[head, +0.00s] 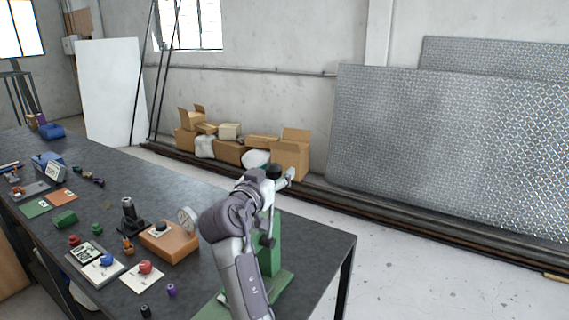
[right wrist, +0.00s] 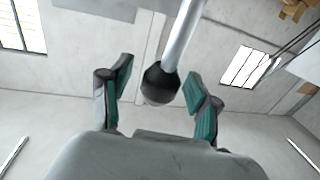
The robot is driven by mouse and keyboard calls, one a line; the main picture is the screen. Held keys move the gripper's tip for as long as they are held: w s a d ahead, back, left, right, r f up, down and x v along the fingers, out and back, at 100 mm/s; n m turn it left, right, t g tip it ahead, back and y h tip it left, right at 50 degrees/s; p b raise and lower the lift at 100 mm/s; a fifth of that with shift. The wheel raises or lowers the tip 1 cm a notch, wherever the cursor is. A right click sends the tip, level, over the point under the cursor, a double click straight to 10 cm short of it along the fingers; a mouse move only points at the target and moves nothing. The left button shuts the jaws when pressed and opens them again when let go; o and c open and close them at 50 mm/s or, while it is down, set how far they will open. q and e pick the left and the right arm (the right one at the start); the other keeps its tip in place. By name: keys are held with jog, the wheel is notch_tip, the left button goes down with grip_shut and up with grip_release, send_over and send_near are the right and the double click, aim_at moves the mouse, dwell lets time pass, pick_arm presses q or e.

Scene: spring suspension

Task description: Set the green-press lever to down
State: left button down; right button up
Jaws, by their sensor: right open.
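The green press (head: 274,240) stands on a green base (head: 273,291) near the table's right end, and my right arm hides part of it. In the right wrist view, a bare metal rod (right wrist: 184,36) ends in a black ball knob (right wrist: 160,84), seemingly the press lever. My right gripper (right wrist: 160,70) is open, with one finger on each side of the knob and a visible gap on both sides. In the head view my right gripper (head: 277,179) is above the press, and the lever is hard to make out there. My left gripper is not in view.
A grey plate with a blue knob (head: 107,259) and a white card with a red knob (head: 145,267) lie nearer. Cardboard boxes (head: 290,160) sit by the wall.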

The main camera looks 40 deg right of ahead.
jog(key=shift+w+d, duration=0.15)
jog(key=shift+d, duration=0.1)
jog(key=shift+a+r, duration=0.15)
jog(key=shift+a, duration=0.2)
jog(key=shift+c, duration=0.2)
jog(key=shift+d, duration=0.1)
grip_shut()
